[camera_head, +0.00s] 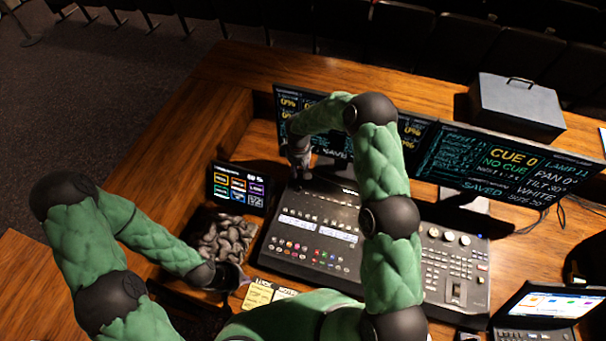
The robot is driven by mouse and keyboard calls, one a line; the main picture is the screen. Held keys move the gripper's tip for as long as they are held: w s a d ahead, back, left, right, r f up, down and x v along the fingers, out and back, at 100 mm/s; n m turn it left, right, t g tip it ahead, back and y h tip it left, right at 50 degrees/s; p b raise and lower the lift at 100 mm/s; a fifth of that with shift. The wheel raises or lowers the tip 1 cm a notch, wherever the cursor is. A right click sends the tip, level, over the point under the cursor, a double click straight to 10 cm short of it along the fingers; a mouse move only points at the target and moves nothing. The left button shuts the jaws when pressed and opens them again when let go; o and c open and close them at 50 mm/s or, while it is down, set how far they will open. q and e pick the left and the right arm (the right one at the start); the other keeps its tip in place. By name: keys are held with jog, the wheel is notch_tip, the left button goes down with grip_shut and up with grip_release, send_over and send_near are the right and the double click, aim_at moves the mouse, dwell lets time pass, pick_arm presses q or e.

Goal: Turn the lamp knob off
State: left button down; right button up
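The mixing console (285,262) lies on the wooden desk. Several round knobs (448,236) show at its upper right; I cannot tell which control is the lamp knob. The right monitor (480,170) shows the words CUE 0, NO CUE and a LAMP line. My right gripper (299,172) points down at the console's upper left corner, in front of the left monitor; it hides what is under it, and its fingers are too dark and small to read. My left gripper (238,280) is low at the console's left side, beside a grey coiled heap; its fingers are unclear.
A small tablet screen (238,186) stands left of the console, above the grey coiled heap (226,238). Yellow notes (262,294) lie at the console's front left. A grey box (516,108) stands behind the monitors. A laptop (545,305) is at lower right.

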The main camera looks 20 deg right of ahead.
aim_at(299, 187)
notch_tip(299, 187, down, 11)
jog(key=shift+s+a+r+p, duration=0.1)
jog(key=shift+r+p, duration=0.1)
jog(key=shift+p, duration=0.55)
grip_shut()
